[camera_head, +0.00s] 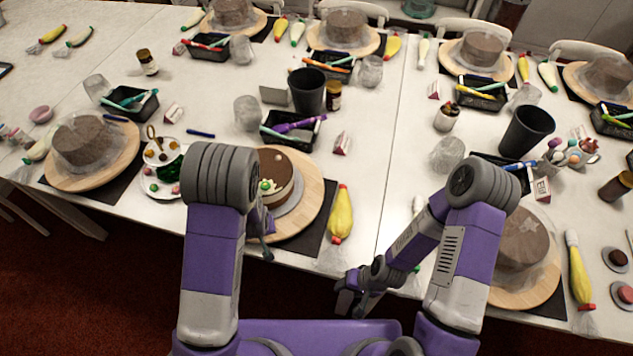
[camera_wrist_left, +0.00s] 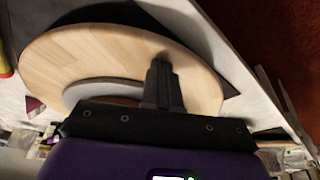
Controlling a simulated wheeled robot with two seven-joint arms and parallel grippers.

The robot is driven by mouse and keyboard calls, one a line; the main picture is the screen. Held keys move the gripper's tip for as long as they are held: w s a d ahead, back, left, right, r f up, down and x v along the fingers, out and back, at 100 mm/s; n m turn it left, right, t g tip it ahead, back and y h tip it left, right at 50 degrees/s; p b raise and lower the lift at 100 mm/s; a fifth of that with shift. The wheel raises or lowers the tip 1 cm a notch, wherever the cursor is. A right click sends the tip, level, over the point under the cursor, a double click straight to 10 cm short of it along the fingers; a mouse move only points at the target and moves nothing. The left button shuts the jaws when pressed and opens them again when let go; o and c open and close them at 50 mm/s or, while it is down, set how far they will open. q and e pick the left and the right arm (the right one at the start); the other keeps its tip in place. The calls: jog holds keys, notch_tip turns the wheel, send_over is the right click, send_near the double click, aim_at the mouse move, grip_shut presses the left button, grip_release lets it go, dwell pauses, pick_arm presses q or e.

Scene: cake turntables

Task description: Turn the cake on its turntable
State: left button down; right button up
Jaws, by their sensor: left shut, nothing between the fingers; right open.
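The cake (camera_head: 281,172), with a dark brown top and decorations, sits on a grey board on a round wooden turntable (camera_head: 309,201). My left arm hides its left side. The turntable fills much of the left wrist view (camera_wrist_left: 60,55), with part of the grey board (camera_wrist_left: 95,90) showing. My left gripper (camera_head: 266,252) is at the turntable's front edge. In the left wrist view its shut, empty fingers (camera_wrist_left: 162,72) lie over the wood near the rim; I cannot tell whether they touch. My right gripper (camera_head: 350,300) is open and empty, low in front of the table edge.
A yellow piping bag (camera_head: 341,213) lies right of the turntable. A black tray (camera_head: 291,131) and a dark cup (camera_head: 307,90) stand behind it. A plate of decorations (camera_head: 157,181) is at the left. Other cakes on boards (camera_head: 520,242) stand around.

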aim_at(304, 217)
pick_arm(q)
jog(key=shift+d, duration=1)
jog(key=shift+w+d+p, duration=0.15)
jog(key=shift+w+d, duration=0.1)
jog(key=shift+d, duration=0.75)
jog(key=shift+w+d+p, duration=0.2)
jog(key=shift+w+d, duration=0.1)
jog(key=shift+d, duration=0.7)
jog(key=shift+w+d+p, duration=0.15)
jog(key=shift+w+d, duration=0.1)
jog(key=shift+d, duration=0.75)
jog(key=shift+w+d, duration=0.1)
jog(key=w+d, duration=0.3)
jog(key=d, duration=0.2)
jog(key=shift+w, duration=0.35)
jog(key=shift+a, duration=0.1)
